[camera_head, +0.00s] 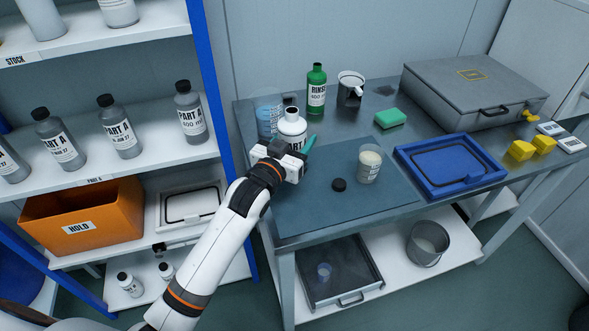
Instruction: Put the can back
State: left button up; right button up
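A white can or bottle (291,125) with a dark open mouth and a partly hidden "PART" label stands upright at the left of the bench. My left gripper (303,148) is at its lower front, with a teal finger-like piece along its right side. The wrist hides the can's base, so I cannot tell whether the fingers close on it or whether it touches the bench. A black cap (339,184) lies on the blue-grey mat (370,205). Grey "PART A" containers (119,127) with black caps stand on the left shelf (145,155). My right gripper is not in view.
A clear beaker (268,112), green rinse bottle (316,90), metal jug (351,88) and green sponge (390,118) stand behind. A filled cup (369,164) is on the mat beside a blue tray (450,178). An orange HOLD bin (82,220) sits below the left shelf.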

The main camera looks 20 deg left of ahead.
pick_arm(q)
jog(key=shift+f, duration=3)
jog(key=shift+f, duration=0.1)
jog(key=o, duration=1.3)
jog(key=s, duration=0.4)
jog(key=s+a, duration=0.1)
jog(key=s, duration=0.3)
jog(key=s+a, duration=0.1)
jog(key=s, duration=0.3)
jog(key=shift+a+b, duration=0.15)
jog(key=shift+b, duration=0.25)
